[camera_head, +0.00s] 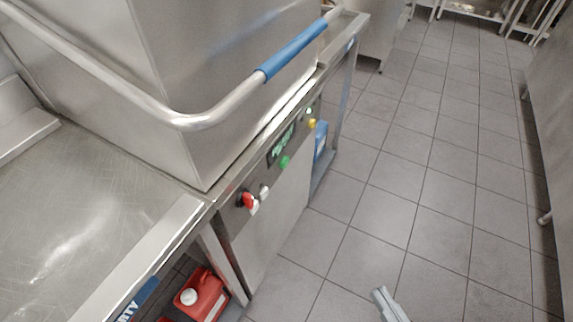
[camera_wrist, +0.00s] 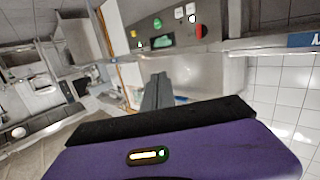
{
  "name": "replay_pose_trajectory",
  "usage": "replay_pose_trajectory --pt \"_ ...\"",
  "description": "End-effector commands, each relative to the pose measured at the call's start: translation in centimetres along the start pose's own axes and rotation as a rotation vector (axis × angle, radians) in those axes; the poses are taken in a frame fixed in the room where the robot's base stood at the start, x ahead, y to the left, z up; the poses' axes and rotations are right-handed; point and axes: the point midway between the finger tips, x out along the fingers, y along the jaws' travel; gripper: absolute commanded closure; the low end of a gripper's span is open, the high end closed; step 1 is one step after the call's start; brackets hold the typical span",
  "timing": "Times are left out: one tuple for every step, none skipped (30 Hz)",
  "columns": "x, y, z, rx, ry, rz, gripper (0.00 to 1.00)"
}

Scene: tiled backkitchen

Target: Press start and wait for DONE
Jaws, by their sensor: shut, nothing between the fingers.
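The hood dishwasher (camera_head: 180,75) stands at the left in the head view, its steel hood down. Its front panel carries a dark display (camera_head: 282,143) with green characters too small to read surely. A green button (camera_head: 284,161) sits beside the display, with a red knob (camera_head: 248,200) nearer me and a yellow button (camera_head: 312,123) farther off. In the wrist view the display (camera_wrist: 160,41) and green button (camera_wrist: 157,23) show near the top. My gripper (camera_head: 383,294) is shut and empty, over the floor right of the machine, apart from the panel. Its fingers (camera_wrist: 157,92) also show in the wrist view.
A bar with a blue grip (camera_head: 295,48) juts out in front of the hood. A steel draining table (camera_head: 85,205) adjoins on the left, with a red canister (camera_head: 202,295) below. The tiled aisle (camera_head: 390,180) is clear; a steel counter (camera_head: 552,110) lines the right.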

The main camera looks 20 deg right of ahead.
Motion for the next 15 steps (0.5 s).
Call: replay_pose_trajectory --pt "1.5 0.2 0.6 -0.009 0.027 0.000 1.00" --pt "2.3 0.3 1.0 -0.013 0.039 0.001 1.00" --pt "3.3 0.5 1.4 -0.017 0.056 0.002 1.00" --pt "4.1 0.7 1.6 -0.019 0.068 0.003 1.00" --pt "4.9 0.9 1.9 -0.020 0.079 0.004 1.00" --pt "6.0 1.1 2.3 -0.017 0.094 0.005 1.00" --pt "6.8 1.2 2.6 -0.015 0.105 0.006 1.00" --pt "7.6 1.4 2.9 -0.012 0.115 0.007 1.00" --pt "8.8 1.7 3.2 -0.006 0.129 0.010 1.00" --pt "9.6 1.9 3.5 -0.003 0.140 0.011 1.00" --pt "10.5 2.0 3.7 0.002 0.149 0.013 1.00" --pt "11.7 2.3 4.0 0.011 0.162 0.014 1.00" --pt "12.6 2.5 4.2 0.019 0.172 0.016 1.00" --pt "13.5 2.7 4.5 0.026 0.181 0.017 1.00" --pt "14.7 3.0 4.7 0.038 0.193 0.019 1.00"
